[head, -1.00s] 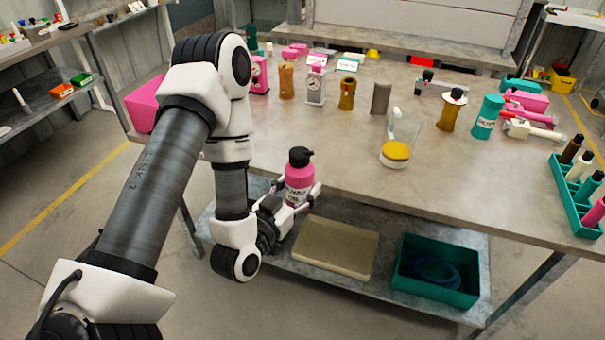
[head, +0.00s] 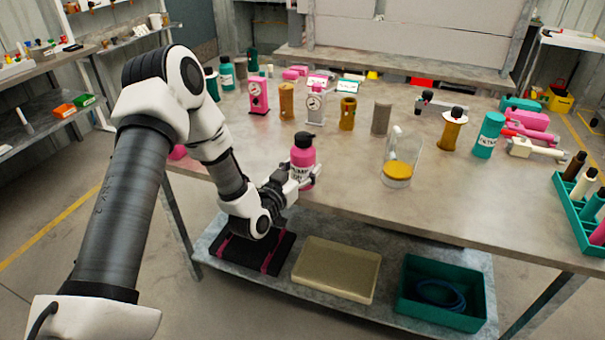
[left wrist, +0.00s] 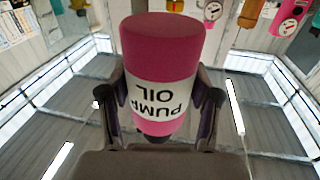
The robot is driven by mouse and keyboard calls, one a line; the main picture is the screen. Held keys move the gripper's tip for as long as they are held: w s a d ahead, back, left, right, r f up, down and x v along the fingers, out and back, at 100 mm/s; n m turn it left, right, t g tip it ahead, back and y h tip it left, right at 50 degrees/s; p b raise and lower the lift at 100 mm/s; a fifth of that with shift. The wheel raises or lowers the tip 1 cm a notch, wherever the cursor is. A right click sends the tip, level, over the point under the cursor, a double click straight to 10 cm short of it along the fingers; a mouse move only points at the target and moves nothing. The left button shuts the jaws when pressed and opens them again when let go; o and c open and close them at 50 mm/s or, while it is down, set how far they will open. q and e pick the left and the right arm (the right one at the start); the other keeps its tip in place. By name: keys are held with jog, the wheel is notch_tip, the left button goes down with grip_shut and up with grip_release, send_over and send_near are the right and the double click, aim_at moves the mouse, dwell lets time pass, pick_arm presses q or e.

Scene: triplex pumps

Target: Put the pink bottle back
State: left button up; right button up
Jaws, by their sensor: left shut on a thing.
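The pink bottle (head: 302,154) has a black pump cap and a white label reading "PUMP OIL". My left gripper (head: 306,178) is shut around its body and holds it upright near the table's front edge. I cannot tell how far it is above or in front of the tabletop. In the left wrist view the pink bottle (left wrist: 162,55) fills the middle, with one finger of the left gripper (left wrist: 160,103) on each side. A teal rack (head: 570,213) at the table's right end holds several bottles, one of them pink. My right gripper is not in view.
On the table (head: 350,190), a clear container with a yellow base (head: 397,176) stands right of the held bottle. Pumps, cylinders and a teal bottle (head: 488,136) line the back. The front middle-right is clear. The lower shelf holds a beige tray (head: 337,270) and teal bin (head: 405,300).

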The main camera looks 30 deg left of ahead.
aim_at(302, 176)
pick_arm(q)
jog(key=f, duration=0.2)
jog(key=w+f, duration=0.1)
jog(key=shift+w+a+f, duration=0.1)
jog(key=shift+a+f, duration=0.05)
jog(key=shift+a, duration=0.2)
jog(key=shift+f, duration=0.1)
jog(key=o, duration=1.4)
